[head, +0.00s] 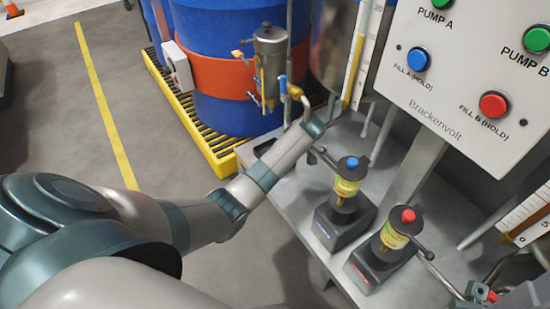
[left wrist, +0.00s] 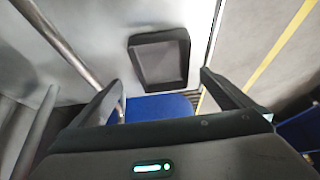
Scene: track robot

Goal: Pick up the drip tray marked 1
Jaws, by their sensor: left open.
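A dark, square, shallow tray (left wrist: 159,61) with a raised rim lies on the pale grey bench top in the left wrist view, close to the bench edge. No number can be read on it. My left gripper (left wrist: 162,80) is open, with one finger on each side below the tray in the picture. Nothing is between the fingers except background, and the tray lies beyond the tips. In the head view my left arm reaches over the bench corner, and the gripper cannot be made out there. My right gripper is not seen.
Two pumps, one with a blue knob (head: 348,162) and one with a red knob (head: 408,215), stand on the bench (head: 285,208). A blue drum (head: 222,110) on a yellow-edged grating (head: 196,138) is beside it. A control panel (head: 455,85) rises behind. Open floor lies left.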

